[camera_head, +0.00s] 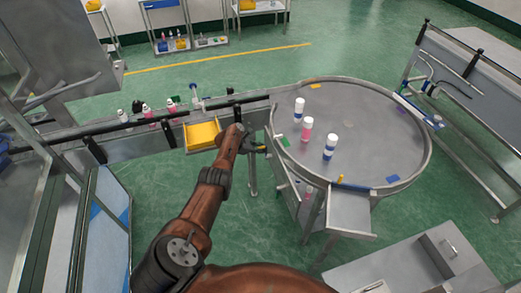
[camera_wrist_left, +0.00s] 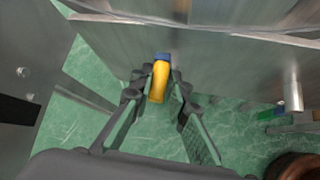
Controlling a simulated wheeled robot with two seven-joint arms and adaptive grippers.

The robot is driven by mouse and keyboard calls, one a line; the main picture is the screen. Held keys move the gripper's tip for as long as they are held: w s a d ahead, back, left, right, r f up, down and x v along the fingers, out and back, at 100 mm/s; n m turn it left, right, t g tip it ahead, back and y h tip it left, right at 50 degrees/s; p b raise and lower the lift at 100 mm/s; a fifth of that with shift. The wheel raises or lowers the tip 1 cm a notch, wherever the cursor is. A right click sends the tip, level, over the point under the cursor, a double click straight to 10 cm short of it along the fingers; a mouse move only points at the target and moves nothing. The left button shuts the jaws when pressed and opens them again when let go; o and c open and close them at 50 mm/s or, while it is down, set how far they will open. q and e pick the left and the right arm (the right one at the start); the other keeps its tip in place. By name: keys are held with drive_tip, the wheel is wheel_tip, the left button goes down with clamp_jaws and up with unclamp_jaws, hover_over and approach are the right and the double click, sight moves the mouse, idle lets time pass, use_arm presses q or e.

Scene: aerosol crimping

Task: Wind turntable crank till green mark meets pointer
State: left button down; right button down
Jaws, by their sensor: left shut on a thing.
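The round grey turntable (camera_head: 372,125) stands at the right of centre in the head view, with a raised metal rim. A green mark (camera_head: 284,141) lies near its left edge, by my left arm. A small yellow piece (camera_head: 340,178), perhaps the pointer, sits at the front rim. My left gripper (camera_head: 262,149) is at the turntable's left side, below the rim. In the left wrist view its fingers (camera_wrist_left: 161,75) are shut on the yellow crank handle (camera_wrist_left: 159,84), which has a blue end against the metal side. The rest of the crank is hidden. My right gripper is out of view.
Several cans, white-and-blue and one pink (camera_head: 306,131), stand on the turntable. Other coloured patches include orange (camera_head: 316,86) and blue (camera_head: 392,179). A conveyor (camera_head: 120,147) with small bottles joins from the left, with a yellow tray (camera_head: 202,133) beside it. A metal bench stands at right.

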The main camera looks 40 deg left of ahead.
use_arm(q)
drive_tip(key=c, duration=1.9)
unclamp_jaws()
drive_tip(key=shift+f, duration=0.15)
drive_tip(key=shift+s+r, duration=0.35)
drive_tip(key=shift+r, duration=0.1)
drive_tip(key=v, duration=1.1)
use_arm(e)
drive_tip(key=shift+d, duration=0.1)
use_arm(q)
drive_tip(key=shift+a+f, duration=0.1)
drive_tip(key=shift+f, duration=0.05)
